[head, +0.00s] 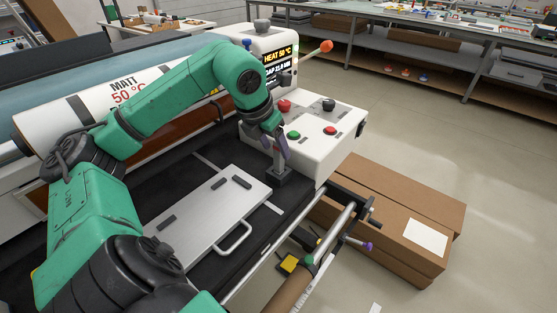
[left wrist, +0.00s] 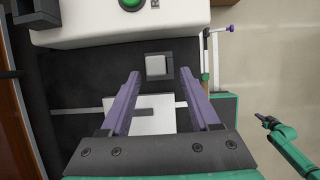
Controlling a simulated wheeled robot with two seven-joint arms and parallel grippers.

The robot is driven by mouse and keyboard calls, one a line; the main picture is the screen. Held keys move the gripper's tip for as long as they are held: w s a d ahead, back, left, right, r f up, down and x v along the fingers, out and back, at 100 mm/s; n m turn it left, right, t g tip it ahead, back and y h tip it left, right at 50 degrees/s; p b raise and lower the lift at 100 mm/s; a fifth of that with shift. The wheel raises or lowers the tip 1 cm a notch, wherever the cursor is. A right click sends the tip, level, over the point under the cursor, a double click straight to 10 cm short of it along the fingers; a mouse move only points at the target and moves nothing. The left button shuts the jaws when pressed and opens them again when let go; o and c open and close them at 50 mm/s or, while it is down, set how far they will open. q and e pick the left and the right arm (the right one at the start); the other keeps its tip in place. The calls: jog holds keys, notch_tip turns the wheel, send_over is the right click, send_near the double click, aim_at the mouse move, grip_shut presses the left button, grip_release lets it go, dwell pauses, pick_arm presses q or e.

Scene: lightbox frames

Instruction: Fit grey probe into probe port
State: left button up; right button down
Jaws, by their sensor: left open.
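A grey upright block (head: 279,165), which looks like the probe, stands in a dark square base on the black bed beside the white control box. In the left wrist view the grey block (left wrist: 156,65) shows its light top, just ahead of and between my fingertips. My left gripper (head: 277,148) points down over it, purple fingers open and empty; the left wrist view shows both fingers (left wrist: 160,75) spread. I cannot make out the probe port for certain. My right gripper (left wrist: 262,118) shows small at the right of the left wrist view; its jaws are unclear.
The white control box (head: 345,122) with red, green and black knobs stands just beyond the block. A silver plate with a handle (head: 205,212) lies on the black bed (head: 160,190). A white roll (head: 75,112) lies behind my left arm. Cardboard boxes (head: 440,205) lie on the floor at right.

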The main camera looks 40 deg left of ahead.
aim_at(276, 151)
pick_arm(q)
jog(key=x, duration=0.3)
jog(key=p+x, duration=0.1)
jog(key=shift+a+f, duration=0.15)
jog(key=shift+a, duration=0.1)
jog(key=shift+w+f, duration=0.15)
jog(key=shift+f, duration=0.15)
jog(key=shift+w+f, duration=0.15)
jog(key=shift+f, duration=0.05)
jog(key=c, duration=0.9)
grip_shut()
pick_arm(e)
jog(key=shift+w+a+r, duration=0.6)
jog(key=shift+w+a, duration=0.15)
jog(key=shift+a, duration=0.1)
pick_arm(q)
jog(key=shift+r, duration=0.1)
